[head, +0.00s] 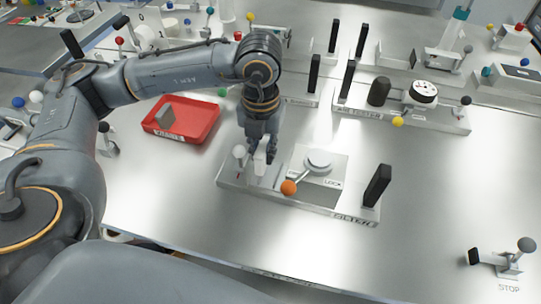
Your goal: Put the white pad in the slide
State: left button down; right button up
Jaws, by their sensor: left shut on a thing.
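My left gripper (259,152) points down over the left part of a metal fixture with a raised plate (325,165). It is shut on a small white piece that looks like the white pad (260,165), showing just below the fingertips. The pad is at the fixture's left side, near a white-knobbed pin (239,152) and left of an orange ball knob (288,187). I cannot tell which part of the fixture is the slide, nor whether the pad touches it. My right gripper is not in view.
A red tray (205,131) with a grey block (166,115) lies left of the fixture. A black upright handle (377,186) stands at its right end. Another fixture with a dial (423,92) is behind. A stop lever (505,257) is at front right. The bench's right front is mostly clear.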

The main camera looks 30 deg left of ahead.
pick_arm(q)
jog(key=shift+w+d+f, duration=0.15)
jog(key=shift+w+f, duration=0.2)
jog(key=shift+f, duration=0.15)
jog(key=shift+w+d+f, duration=0.15)
jog(key=shift+w+f, duration=0.2)
jog(key=shift+f, duration=0.15)
jog(key=f+p, duration=0.2)
jog(key=f, duration=0.1)
jog(key=shift+w+d, duration=0.1)
jog(key=shift+w, duration=0.1)
jog(key=shift+f, duration=0.25)
jog(key=shift+f, duration=0.1)
jog(key=shift+f, duration=0.15)
jog(key=c, duration=1.3)
grip_release()
jog(key=shift+o, duration=0.2)
